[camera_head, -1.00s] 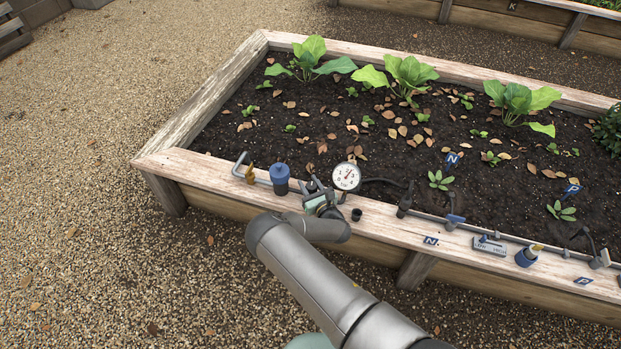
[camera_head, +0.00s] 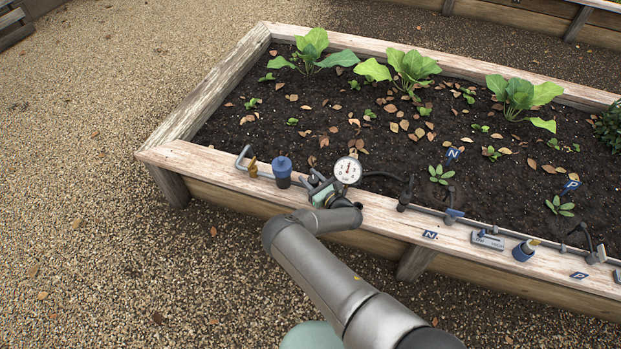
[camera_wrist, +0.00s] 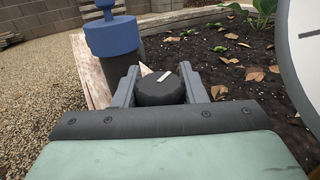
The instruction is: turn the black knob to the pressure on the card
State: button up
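The black knob (camera_wrist: 160,92) sits between my two fingers in the wrist view, with a pale line on its top. My gripper (camera_wrist: 160,86) has a finger on each side, close against the knob's sides; whether they press on it I cannot tell. In the head view my gripper (camera_head: 321,190) is at the bed's front rail, and the knob is hidden. The round white gauge (camera_head: 348,170) stands just right of my gripper; its needle points roughly upward, its numbers too small to read.
A blue-capped cylinder (camera_head: 282,171) stands close left of my gripper and also shows in the wrist view (camera_wrist: 112,38). A brass fitting (camera_head: 253,168) is left of it. A hose and pipe run right along the rail (camera_head: 385,215). Leafy plants (camera_head: 411,68) grow in the soil behind.

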jog(key=o, duration=0.4)
jog(key=shift+c, duration=0.2)
jog(key=p+v, duration=0.1)
jog(key=v, duration=1.6)
jog(key=shift+s+p, duration=0.15)
jog(key=shift+p, duration=0.2)
jog(key=shift+d, duration=0.15)
